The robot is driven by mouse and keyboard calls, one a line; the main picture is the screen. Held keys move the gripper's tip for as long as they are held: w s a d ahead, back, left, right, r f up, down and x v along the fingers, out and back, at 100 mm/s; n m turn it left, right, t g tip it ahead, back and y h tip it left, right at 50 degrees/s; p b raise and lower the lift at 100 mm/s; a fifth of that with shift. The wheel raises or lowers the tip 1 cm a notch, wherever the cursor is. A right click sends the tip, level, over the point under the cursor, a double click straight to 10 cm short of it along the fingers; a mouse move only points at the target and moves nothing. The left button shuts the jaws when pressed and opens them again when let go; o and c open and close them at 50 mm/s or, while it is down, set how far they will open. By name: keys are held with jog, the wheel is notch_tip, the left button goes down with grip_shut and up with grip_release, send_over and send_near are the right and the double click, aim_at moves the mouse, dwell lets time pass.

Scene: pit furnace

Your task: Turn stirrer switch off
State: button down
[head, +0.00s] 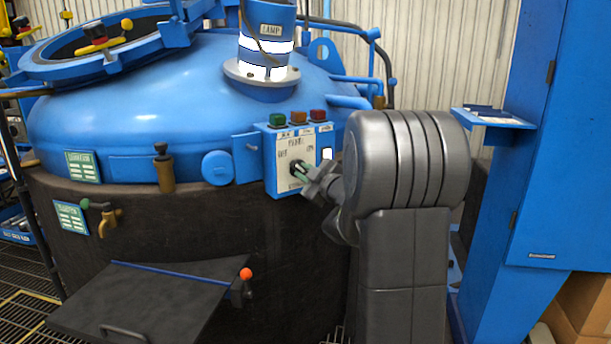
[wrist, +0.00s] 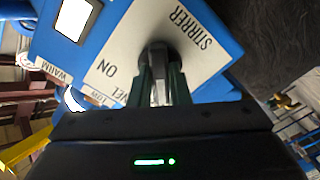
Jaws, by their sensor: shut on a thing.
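The stirrer switch (wrist: 159,52) is a dark round knob with a grey grip on a white plate (wrist: 120,45) of a blue control box. The plate reads STIRRER and ON in the wrist view. My gripper (wrist: 163,88) has its two green fingers shut on the switch's grip. In the head view, my gripper (head: 302,174) reaches the white plate (head: 293,150) from the right and partly hides the switch. I cannot tell which setting the switch points to.
Green (head: 277,119), orange (head: 298,117) and red (head: 318,115) buttons top the box. A lamp post (head: 268,45) rises from the blue furnace lid (head: 150,100). A brass lever (head: 164,170) stands left. A blue cabinet (head: 560,150) stands right.

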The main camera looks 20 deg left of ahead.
jog(key=c, duration=1.4)
grip_release()
jog(key=shift+o, duration=0.2)
jog(key=p+v, duration=0.2)
jog(key=v, duration=1.2)
jog(key=shift+p, duration=0.35)
jog(key=shift+w+a+f, duration=0.1)
jog(key=shift+a, duration=0.05)
jog(key=b+x, duration=0.2)
jog(key=x, duration=1.1)
jog(key=shift+w+a+b, duration=0.15)
jog(key=shift+a+b, duration=0.2)
